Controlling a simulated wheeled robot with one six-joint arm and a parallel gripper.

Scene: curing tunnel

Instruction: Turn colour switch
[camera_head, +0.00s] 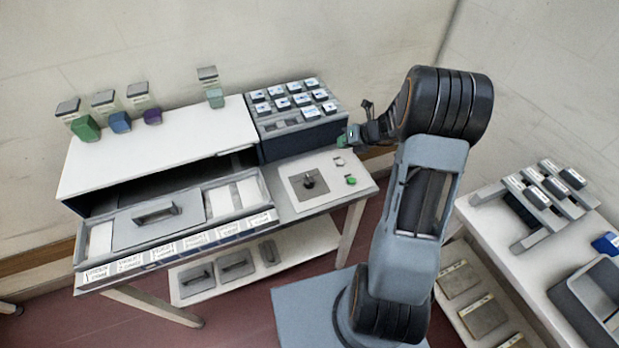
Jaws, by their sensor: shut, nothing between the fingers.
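A dark rotary switch knob (309,181) sits on a grey square plate (298,194) at the right end of the white bench; it looks like the colour switch. My gripper (346,138) is shut and empty. It is above the bench's right end, up and to the right of the knob in the picture and apart from it. The fingertips are small here, and some green shows by them.
A green button (351,181) and a pale one (339,161) lie right of the plate. A dark box with labelled blocks (290,95) stands behind. The tunnel (150,150) has an open drawer (160,222). A side table (530,270) with racks is at right.

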